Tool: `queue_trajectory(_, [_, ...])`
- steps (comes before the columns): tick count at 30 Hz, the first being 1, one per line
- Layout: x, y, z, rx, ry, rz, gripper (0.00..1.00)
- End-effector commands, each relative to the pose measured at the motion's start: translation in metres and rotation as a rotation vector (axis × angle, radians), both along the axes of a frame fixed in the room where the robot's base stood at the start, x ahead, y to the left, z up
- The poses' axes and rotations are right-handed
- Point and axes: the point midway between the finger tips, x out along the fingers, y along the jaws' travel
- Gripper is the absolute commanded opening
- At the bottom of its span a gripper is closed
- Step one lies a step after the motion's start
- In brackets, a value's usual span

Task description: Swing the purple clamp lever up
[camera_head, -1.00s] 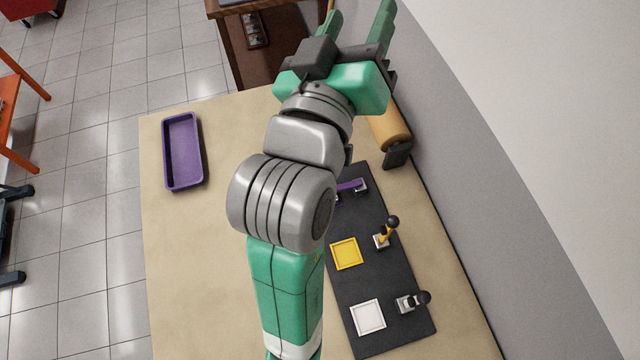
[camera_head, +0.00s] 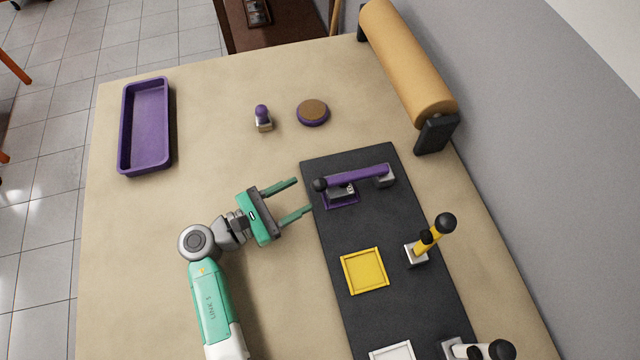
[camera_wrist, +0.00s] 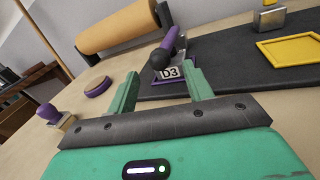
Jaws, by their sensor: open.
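The purple clamp lever (camera_head: 356,174) lies down, roughly level, over a purple-framed square at the far end of the dark board. Its black knob (camera_head: 319,184) points left toward my gripper; its pivot block (camera_head: 384,178) is on the right. A metal part marked D3 (camera_wrist: 168,72) sits under the lever. My gripper (camera_head: 303,195) is open and empty just left of the board, its fingers pointing at the knob. In the wrist view the lever (camera_wrist: 170,38) and knob (camera_wrist: 160,58) appear beyond and between the fingertips, apart from them.
The yellow clamp lever (camera_head: 434,234) and a white clamp (camera_head: 490,350) stand nearer on the dark board (camera_head: 330,240). A purple tray (camera_head: 124,150), a small purple-topped part (camera_head: 263,118) and a round brown-topped disc (camera_head: 313,112) lie on the table. A tan roll (camera_head: 405,65) stands behind.

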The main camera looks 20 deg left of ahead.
Motion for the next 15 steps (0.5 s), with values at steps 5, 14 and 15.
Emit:
queue_trajectory(5, [0.029, -0.023, -0.003, 0.003, -0.001, -0.003, 0.51])
queue_trajectory(14, [0.051, -0.039, 0.0, 0.004, -0.002, -0.001, 0.51])
queue_trajectory(15, [0.051, -0.039, 0.0, 0.004, -0.002, -0.001, 0.51])
